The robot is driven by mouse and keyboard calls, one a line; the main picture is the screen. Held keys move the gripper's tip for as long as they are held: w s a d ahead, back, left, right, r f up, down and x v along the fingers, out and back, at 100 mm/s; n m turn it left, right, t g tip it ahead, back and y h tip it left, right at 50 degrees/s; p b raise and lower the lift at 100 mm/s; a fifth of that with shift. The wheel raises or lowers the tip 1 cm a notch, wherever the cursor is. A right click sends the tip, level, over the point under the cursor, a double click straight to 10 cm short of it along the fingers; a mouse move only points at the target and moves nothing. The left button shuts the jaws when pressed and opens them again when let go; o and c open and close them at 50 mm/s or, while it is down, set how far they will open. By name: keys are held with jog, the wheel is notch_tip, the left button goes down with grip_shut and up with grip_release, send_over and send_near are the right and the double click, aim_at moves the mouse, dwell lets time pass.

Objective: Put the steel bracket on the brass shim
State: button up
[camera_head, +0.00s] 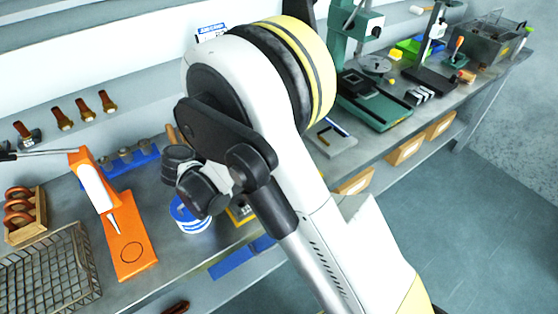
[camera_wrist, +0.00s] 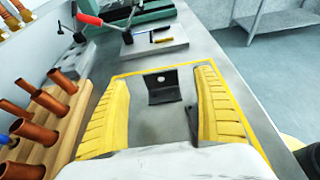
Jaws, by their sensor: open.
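A dark L-shaped bracket (camera_wrist: 163,93), which I take to be the steel bracket, stands on the grey bench surface in the wrist view. Its upright plate has a small hole. My gripper (camera_wrist: 167,76) is open, with one yellow ribbed finger on each side of the bracket. Gaps show between the fingers and the bracket, so it is not held. I cannot make out the brass shim for certain in either view. In the head view my own arm hides the gripper's fingers and the bracket.
A yellow line (camera_wrist: 170,67) borders the area around the bracket. A wooden rack with copper-coloured tubes (camera_wrist: 48,104) stands close on the left. A grey plate (camera_wrist: 155,44) with small tools lies beyond. In the head view, a blue-and-white tin (camera_head: 191,216) and orange dispenser (camera_head: 130,249) stand left.

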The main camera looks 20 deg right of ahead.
jog(key=b+x, duration=0.1)
jog(key=x, duration=0.1)
jog(key=b+x, duration=0.1)
jog(key=x, duration=0.1)
jog(key=shift+d+f, duration=0.15)
jog(key=shift+f, duration=0.2)
jog(key=shift+w+d, duration=0.15)
jog(key=shift+d, duration=0.25)
jog(key=c, duration=1.5)
jog(key=shift+r, duration=0.15)
jog(key=shift+r, duration=0.35)
notch_tip(320, 180, up, 4)
jog(key=shift+d+f+p, duration=0.1)
jog(key=shift+d+p, duration=0.1)
jog(key=shift+p, duration=1)
jog(key=s+d+r+p, duration=0.3)
jog(key=s+d+r, duration=0.3)
jog(key=d, duration=0.3)
jog(key=w+a+r+n+t+y, duration=0.1)
jog(key=w+a+n+t+y, duration=0.1)
jog(key=a+n+t+y, duration=0.1)
jog(key=w+a+r+n+t+y, duration=0.1)
jog(key=w+a+n+t+y, duration=0.1)
jog(key=a+n+t+y, duration=0.1)
jog(key=w+a+r+n+t+y, duration=0.2)
jog(key=a+n+t, duration=0.1)
jog(key=n, duration=0.2)
jog(key=shift+w+a+r+y, duration=0.1)
jog(key=shift+w+a+y, duration=0.25)
jog(key=shift+y, duration=0.05)
